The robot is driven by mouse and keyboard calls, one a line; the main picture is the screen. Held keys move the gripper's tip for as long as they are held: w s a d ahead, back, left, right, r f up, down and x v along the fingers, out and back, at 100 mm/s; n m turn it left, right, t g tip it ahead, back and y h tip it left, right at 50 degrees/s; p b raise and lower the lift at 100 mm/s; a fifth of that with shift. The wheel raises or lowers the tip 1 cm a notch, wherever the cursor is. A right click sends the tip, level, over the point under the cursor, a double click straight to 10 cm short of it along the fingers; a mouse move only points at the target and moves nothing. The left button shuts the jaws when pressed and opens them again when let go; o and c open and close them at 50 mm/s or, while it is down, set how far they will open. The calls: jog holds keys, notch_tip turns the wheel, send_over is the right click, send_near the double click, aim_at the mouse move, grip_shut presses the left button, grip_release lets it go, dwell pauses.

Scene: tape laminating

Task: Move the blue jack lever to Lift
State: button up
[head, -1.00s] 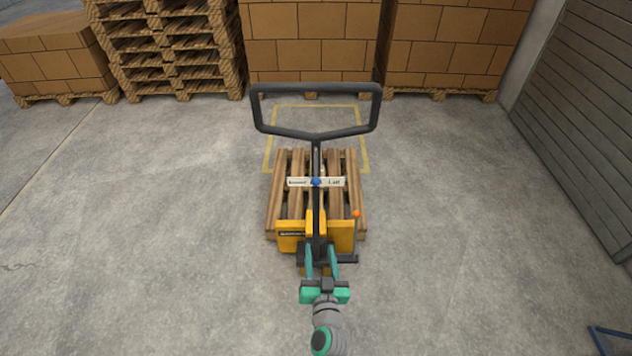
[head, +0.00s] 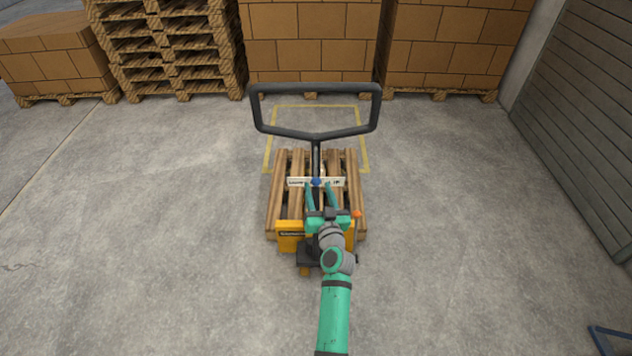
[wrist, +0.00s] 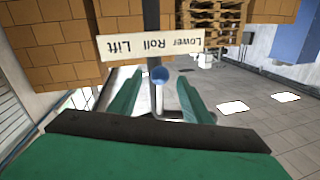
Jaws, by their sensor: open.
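The blue knob of the jack lever (head: 316,182) sits at the middle of a white label plate (head: 298,182) on the jack's black handle post. In the wrist view the blue knob (wrist: 159,75) is under the word Roll, and the label (wrist: 120,46) appears upside down with Lower, Roll and Lift. My gripper (head: 320,186) is open, its two green fingers on either side of the knob in the picture. In the wrist view the fingers (wrist: 156,92) also flank the knob without touching it. How deep the knob lies between them is unclear.
The black loop handle (head: 315,134) rises above the label. The yellow jack body (head: 290,238) stands at a wooden pallet (head: 275,205). Stacked boxes (head: 310,40) line the back, and a yellow floor outline (head: 315,106) lies behind the pallet.

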aim_at(316, 181)
jog(key=shift+w+a, duration=0.25)
jog(key=shift+w, duration=0.8)
jog(key=shift+w+a, duration=0.2)
jog(key=shift+w, duration=0.85)
grip_shut()
